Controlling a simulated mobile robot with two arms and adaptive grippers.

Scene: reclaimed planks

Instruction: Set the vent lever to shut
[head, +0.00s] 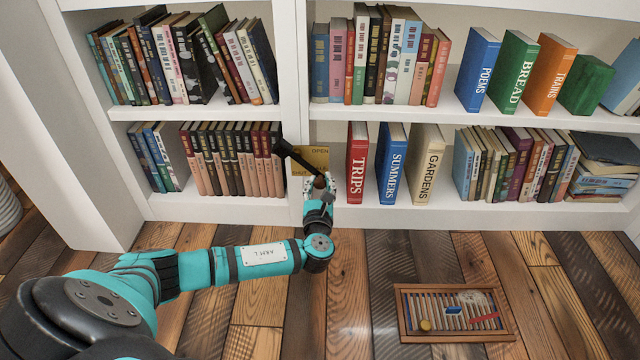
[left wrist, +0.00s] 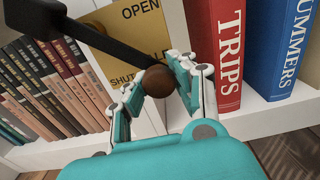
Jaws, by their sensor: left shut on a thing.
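The vent lever (head: 298,160) is a black bar with a dark pivot end at the upper left and a round brown knob (left wrist: 157,81) at its lower right end. It slants down to the right across a yellow plate (head: 318,156) on the bookcase upright. The plate reads OPEN near its top and SHUT lower down, and the knob is beside the SHUT word in the left wrist view. My left gripper (head: 326,184) is shut on the knob, one finger on each side. My right gripper is not in view.
Upright red TRIPS (head: 357,165), blue SUMMERS (head: 391,165) and cream GARDENS (head: 425,168) books stand just right of the lever. Brown-pink books (head: 232,158) fill the shelf to its left. A wooden tray (head: 405,318) lies on the plank floor at the right.

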